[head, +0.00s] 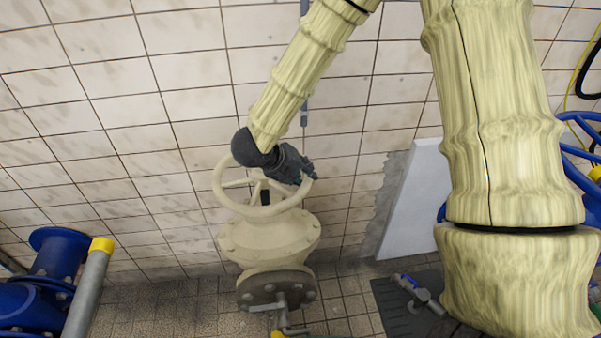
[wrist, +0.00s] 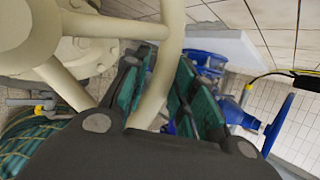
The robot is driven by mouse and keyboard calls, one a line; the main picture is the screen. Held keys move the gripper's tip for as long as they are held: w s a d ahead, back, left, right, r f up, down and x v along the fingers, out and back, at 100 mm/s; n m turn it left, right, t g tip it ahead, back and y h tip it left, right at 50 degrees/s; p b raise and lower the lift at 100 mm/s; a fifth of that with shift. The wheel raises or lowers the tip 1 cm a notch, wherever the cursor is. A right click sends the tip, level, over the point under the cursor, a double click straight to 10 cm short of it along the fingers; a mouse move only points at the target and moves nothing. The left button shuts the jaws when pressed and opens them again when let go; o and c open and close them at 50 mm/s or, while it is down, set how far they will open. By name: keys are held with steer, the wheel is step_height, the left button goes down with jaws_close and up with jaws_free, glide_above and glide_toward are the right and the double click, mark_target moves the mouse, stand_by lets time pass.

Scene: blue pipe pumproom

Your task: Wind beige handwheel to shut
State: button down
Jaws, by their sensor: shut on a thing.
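The beige handwheel (head: 222,190) sits on top of a beige valve body (head: 268,240) in front of the tiled wall. My gripper (head: 300,172) is at the right side of the wheel's rim, seen from above in the head view. In the wrist view the rim (wrist: 165,65) passes between the two green-padded fingers of my gripper (wrist: 158,90), which are shut on it. Spokes and the hub show at the upper left of the wrist view. The fingertips are partly hidden by the gripper's dark body in the head view.
Blue pipework (head: 40,285) with a grey pipe (head: 88,290) and yellow cap stands at the left. A white panel (head: 412,205) leans at the wall to the right. A small lever valve (head: 420,293) lies low at the right. Blue wheels (head: 580,135) show at the right edge.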

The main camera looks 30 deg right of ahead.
steer(key=c, duration=1.2)
jaws_free()
steer(key=shift+s, duration=0.15)
steer(key=shift+o, duration=0.2)
steer(key=shift+a+r, duration=0.1)
steer(key=v, duration=1.1)
steer(key=shift+a+r, duration=0.25)
steer(key=shift+c, duration=0.5)
